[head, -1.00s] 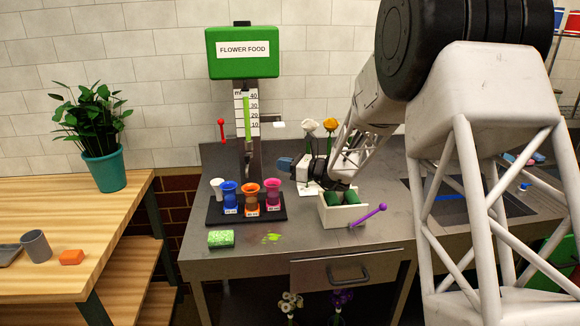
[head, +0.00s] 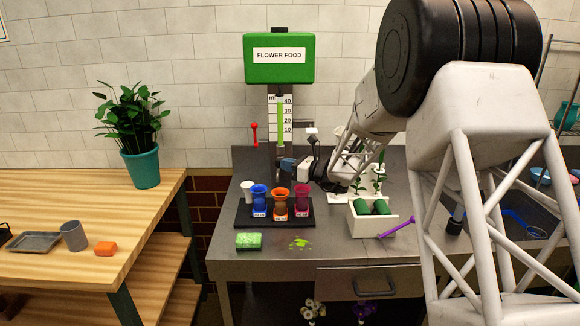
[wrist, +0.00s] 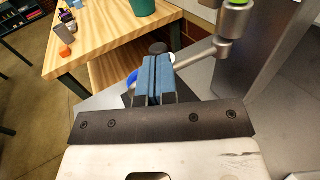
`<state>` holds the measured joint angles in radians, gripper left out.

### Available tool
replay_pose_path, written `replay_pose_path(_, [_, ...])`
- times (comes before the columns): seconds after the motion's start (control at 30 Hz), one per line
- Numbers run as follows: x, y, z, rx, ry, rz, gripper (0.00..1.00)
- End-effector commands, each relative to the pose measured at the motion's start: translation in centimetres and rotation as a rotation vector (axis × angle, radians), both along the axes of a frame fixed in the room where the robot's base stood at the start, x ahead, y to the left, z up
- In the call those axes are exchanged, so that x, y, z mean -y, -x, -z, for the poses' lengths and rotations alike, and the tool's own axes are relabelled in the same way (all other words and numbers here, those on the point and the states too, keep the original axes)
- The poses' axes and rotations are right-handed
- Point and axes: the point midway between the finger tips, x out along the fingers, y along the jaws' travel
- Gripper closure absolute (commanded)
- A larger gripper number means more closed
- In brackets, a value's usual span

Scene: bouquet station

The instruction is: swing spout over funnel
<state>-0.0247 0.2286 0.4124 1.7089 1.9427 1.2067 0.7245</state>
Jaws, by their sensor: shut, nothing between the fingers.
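The green dispenser box (head: 279,58), labelled FLOWER FOOD, stands at the back above a scale (head: 286,118). In the wrist view a grey metal spout pipe (wrist: 203,53) runs left from an upright fitting to a dark round knob (wrist: 158,48). My gripper (head: 287,164) is shut and empty beside the dispenser's post. In the wrist view its blue fingers (wrist: 160,76) point at the knob, very near it; I cannot tell whether they touch. Blue (head: 259,197), orange (head: 281,203) and magenta (head: 302,196) flared vessels and a small white cup (head: 247,189) stand below; which is the funnel is unclear.
The vessels stand on a black tray (head: 243,219). A green sponge (head: 248,241) and a green spill (head: 299,244) lie in front. A white bin (head: 362,226) with green rolls and a purple-handled tool (head: 396,227) are to the right. A red lever (head: 254,133) hangs left of the post.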

Motion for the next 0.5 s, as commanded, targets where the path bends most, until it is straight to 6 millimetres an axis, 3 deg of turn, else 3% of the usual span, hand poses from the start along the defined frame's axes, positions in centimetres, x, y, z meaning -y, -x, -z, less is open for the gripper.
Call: replay_pose_path(0.5, [-0.35, 0.12, 0.03, 0.000, 0.001, 0.030, 1.00])
